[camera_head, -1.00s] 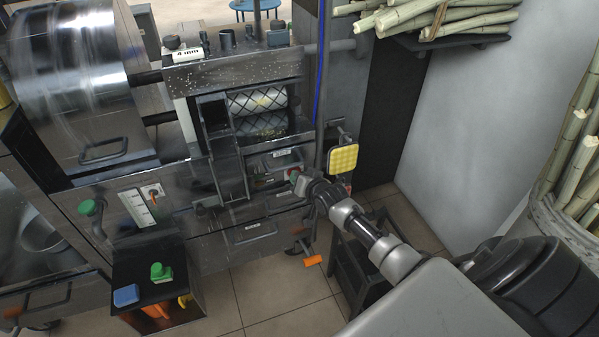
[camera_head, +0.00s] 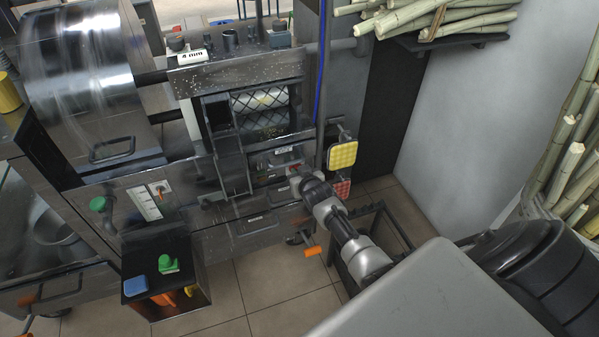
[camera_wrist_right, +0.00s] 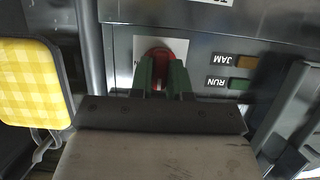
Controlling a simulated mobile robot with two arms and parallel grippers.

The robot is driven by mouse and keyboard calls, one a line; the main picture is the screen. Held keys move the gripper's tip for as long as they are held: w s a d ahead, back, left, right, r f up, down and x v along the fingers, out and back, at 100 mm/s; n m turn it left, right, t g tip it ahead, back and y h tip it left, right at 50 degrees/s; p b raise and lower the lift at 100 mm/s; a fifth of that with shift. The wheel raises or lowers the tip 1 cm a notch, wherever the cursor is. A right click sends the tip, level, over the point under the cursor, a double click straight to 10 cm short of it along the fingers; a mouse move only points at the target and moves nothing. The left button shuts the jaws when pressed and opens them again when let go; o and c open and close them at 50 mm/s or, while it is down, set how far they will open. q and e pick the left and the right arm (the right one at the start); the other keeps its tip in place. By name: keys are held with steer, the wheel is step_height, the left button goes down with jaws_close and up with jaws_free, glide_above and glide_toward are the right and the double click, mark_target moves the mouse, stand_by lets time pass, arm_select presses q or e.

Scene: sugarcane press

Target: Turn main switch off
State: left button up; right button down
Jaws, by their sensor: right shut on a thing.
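The main switch is a red rotary knob (camera_wrist_right: 160,54) on a pale plate on the machine's steel front panel. In the right wrist view it sits between the two green fingers of my right gripper (camera_wrist_right: 162,70), which is shut on it. The fingers cover the knob's lower part, so its exact angle is hard to read. In the head view my right gripper (camera_head: 295,172) reaches the front panel and mostly hides the switch. My left gripper is not in view.
RUN (camera_wrist_right: 239,84) and JAM (camera_wrist_right: 245,61) indicators sit right of the switch in the wrist view. A yellow checked pad (camera_head: 342,155) hangs close beside my right arm. A black stand (camera_head: 345,255) is below it. Cane bundles (camera_head: 440,20) lie on a shelf.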

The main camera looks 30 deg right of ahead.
steer(key=shift+f, duration=0.1)
stand_by(0.4)
steer(key=c, duration=1.1)
jaws_free()
steer(key=shift+s, duration=0.1)
steer(key=shift+s+a+r, duration=0.1)
steer(key=shift+s+r, duration=0.15)
steer(key=p+v, duration=0.2)
steer(key=v, duration=0.8)
steer(key=shift+f+p, duration=0.1)
steer(key=shift+p, duration=0.25)
